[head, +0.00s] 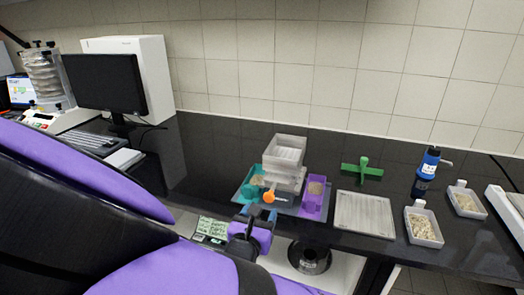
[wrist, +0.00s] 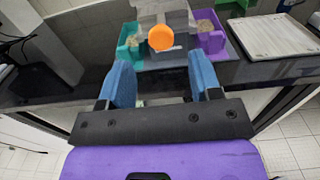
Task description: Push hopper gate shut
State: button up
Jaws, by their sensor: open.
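The hopper (head: 285,149) is a pale, box-shaped top on a grey body, standing on the dark bench in the middle of the head view. The round orange knob (head: 269,197) of its gate sits at the front; it also shows in the wrist view (wrist: 161,38), large and close. How far the gate stands out is hard to tell. My gripper (wrist: 160,72) is open and empty, its blue fingers wide apart. It is on the near side of the knob, roughly lined up with it and apart from it. In the head view my arm partly hides the gripper.
A teal bin (head: 249,188) stands left of the hopper and a purple bin (head: 315,195) right, both holding grainy material. A pale flat tray (head: 364,214), a green cross-shaped piece (head: 362,170) and sample trays (head: 424,227) lie to the right.

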aim_at(268, 198)
jog(key=x, duration=0.9)
jog(key=shift+w, duration=0.1)
